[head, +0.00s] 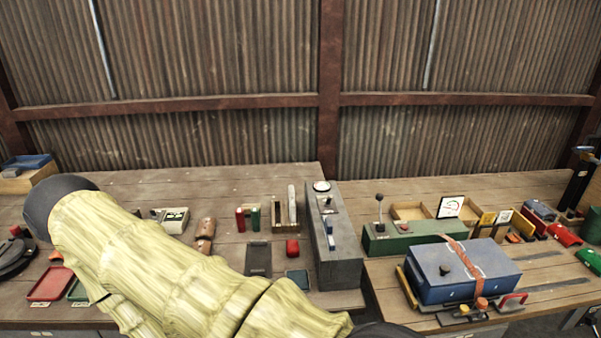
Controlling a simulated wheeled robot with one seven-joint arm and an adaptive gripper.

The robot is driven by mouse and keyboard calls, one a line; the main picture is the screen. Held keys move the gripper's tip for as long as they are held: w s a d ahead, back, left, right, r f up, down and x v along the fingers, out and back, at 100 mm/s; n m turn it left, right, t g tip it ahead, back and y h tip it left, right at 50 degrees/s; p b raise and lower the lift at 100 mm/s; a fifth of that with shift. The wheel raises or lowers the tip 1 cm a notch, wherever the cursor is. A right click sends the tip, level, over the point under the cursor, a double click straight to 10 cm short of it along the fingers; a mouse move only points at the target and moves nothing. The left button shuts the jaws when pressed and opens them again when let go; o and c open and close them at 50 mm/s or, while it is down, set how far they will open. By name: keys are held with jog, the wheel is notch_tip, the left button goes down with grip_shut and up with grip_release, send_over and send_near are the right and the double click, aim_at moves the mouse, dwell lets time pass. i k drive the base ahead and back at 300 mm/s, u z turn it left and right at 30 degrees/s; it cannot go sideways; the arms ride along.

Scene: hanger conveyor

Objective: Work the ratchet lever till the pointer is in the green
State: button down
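A blue box (452,283) with an orange strap (462,255) over it sits on the right-hand bench. At its front foot is small metal hardware with an orange knob (482,303) and a red handle (513,300); this may be the ratchet, but it is too small to be sure. Behind the box a white card-like dial (450,207) with red marking stands tilted up. Its pointer and any green zone are too small to read. My gripper is not in view; only my yellow-sleeved arm crosses the lower left.
A green box (405,240) with a black-knobbed lever (379,197) stands behind the blue box. A tall grey block (338,250) with a round dial (321,186) stands to the left. Small parts and trays crowd both benches.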

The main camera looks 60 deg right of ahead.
aim_at(381, 227)
jog(key=u, duration=0.3)
jog(key=k, duration=1.15)
jog(key=z, duration=1.8)
